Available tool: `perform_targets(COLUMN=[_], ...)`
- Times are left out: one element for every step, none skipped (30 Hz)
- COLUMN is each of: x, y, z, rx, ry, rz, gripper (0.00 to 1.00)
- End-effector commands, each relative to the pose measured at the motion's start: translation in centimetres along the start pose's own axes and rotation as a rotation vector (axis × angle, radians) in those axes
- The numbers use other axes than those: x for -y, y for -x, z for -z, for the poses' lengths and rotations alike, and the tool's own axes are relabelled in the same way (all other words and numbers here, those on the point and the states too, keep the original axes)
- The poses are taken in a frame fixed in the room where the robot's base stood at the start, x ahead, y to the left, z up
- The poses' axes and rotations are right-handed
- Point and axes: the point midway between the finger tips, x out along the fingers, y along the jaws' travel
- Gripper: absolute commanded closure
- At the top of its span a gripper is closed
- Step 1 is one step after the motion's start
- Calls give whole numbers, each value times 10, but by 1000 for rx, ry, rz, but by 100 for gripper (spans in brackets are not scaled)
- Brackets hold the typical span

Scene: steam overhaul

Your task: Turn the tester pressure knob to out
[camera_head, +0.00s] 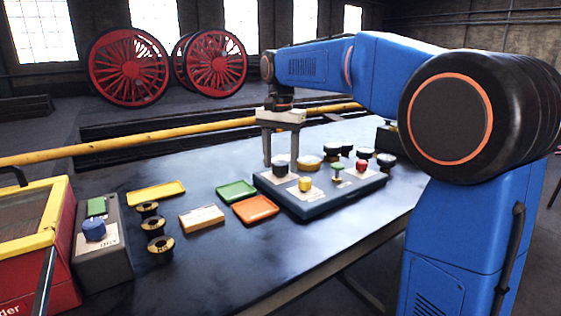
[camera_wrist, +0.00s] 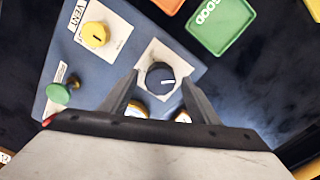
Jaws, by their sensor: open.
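The tester (camera_head: 318,205) is a low dark-blue box on the table, with several knobs on white plates. Its dark knob (camera_head: 279,167) sits at the far left corner; its label cannot be read. My gripper (camera_head: 281,162) is open and points down over this knob, one finger on each side. In the wrist view the dark knob (camera_wrist: 160,78) lies between the fingertips of my gripper (camera_wrist: 160,84), with gaps visible. Its white mark points right and slightly down. Whether the fingers reach down to the knob's height is unclear. A yellow knob (camera_wrist: 95,35) stands beside it, labelled VENT.
A green mushroom-shaped control (camera_head: 337,172) and a red knob (camera_head: 362,166) stand on the tester's right part. A grey box with a blue knob (camera_head: 94,229) stands further left.

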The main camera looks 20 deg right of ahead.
Motion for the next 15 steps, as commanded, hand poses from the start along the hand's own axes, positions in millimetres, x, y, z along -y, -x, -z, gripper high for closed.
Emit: perform_targets(x=[0, 0, 0, 0, 0, 0, 0, 0, 0, 0, 0, 0, 0, 0, 0], y=[-2, -3, -3, -4, -4, -4, -4, -4, -4, -4, -4, -4, -4, -4, -4], z=[0, 0, 0, 0, 0, 0, 0, 0, 0, 0, 0, 0, 0, 0, 0], rx=[0, 0, 0, 0, 0, 0, 0, 0, 0, 0, 0, 0, 0, 0, 0], ry=[0, 0, 0, 0, 0, 0, 0, 0, 0, 0, 0, 0, 0, 0, 0], rz=[0, 0, 0, 0, 0, 0, 0, 0, 0, 0, 0, 0, 0, 0, 0], gripper=[44, 44, 44, 44, 44, 44, 44, 44, 44, 44, 49, 59, 66, 73, 82])
